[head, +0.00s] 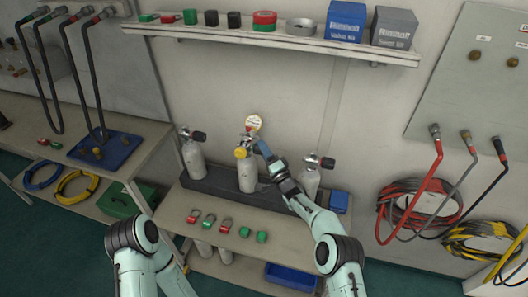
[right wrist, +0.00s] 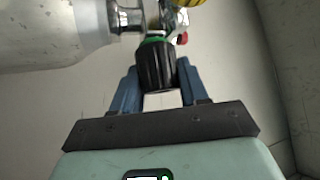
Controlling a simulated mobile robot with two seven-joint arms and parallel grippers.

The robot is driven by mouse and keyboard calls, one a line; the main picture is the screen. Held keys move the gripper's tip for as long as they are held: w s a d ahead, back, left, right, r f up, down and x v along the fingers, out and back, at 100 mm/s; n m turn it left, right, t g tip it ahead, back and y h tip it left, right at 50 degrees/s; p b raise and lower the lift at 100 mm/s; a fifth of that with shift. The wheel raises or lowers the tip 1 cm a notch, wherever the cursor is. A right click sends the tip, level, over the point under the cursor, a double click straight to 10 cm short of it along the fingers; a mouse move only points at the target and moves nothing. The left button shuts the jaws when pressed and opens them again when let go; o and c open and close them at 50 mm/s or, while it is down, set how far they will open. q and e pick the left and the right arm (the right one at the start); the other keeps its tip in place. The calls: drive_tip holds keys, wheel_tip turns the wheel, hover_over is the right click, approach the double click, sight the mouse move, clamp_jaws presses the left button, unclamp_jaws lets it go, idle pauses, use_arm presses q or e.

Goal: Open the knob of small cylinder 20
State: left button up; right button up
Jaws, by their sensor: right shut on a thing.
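Three small grey cylinders stand in a dark rack: the left (head: 194,160), the middle (head: 247,172) and the right one (head: 309,180). No number is readable on them. The middle one carries a yellow-capped fitting (head: 241,152) and a round gauge (head: 253,122). My right gripper (head: 262,148) reaches it from the right. In the right wrist view, its blue fingers (right wrist: 157,68) are shut around a black valve knob (right wrist: 155,66) with a green ring, beside the cylinder's pale body (right wrist: 60,35). My left arm shows at the bottom left; its gripper is out of view.
The rack (head: 215,187) sits on a bench (head: 180,214) with several red and green small parts in front. A shelf (head: 270,39) with boxes hangs above. A blue box (head: 339,201) stands right of the rack. Hoses hang from a panel (head: 470,75) on the right.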

drive_tip(key=shift+n+y, duration=0.4)
drive_tip(key=shift+n, duration=0.1)
drive_tip(key=o, duration=1)
drive_tip(key=shift+o, duration=0.2)
drive_tip(key=shift+s+d+f, duration=0.1)
drive_tip(key=shift+s+f, duration=0.05)
use_arm(q)
drive_tip(key=s+f+b, duration=0.3)
drive_tip(key=f+b, duration=0.1)
drive_tip(key=f, duration=0.1)
drive_tip(key=shift+f+b, duration=0.35)
drive_tip(key=shift+b, duration=0.05)
use_arm(e)
drive_tip(key=v, duration=1.3)
use_arm(q)
drive_tip(key=shift+s, duration=0.1)
use_arm(e)
drive_tip(key=shift+t, duration=0.3)
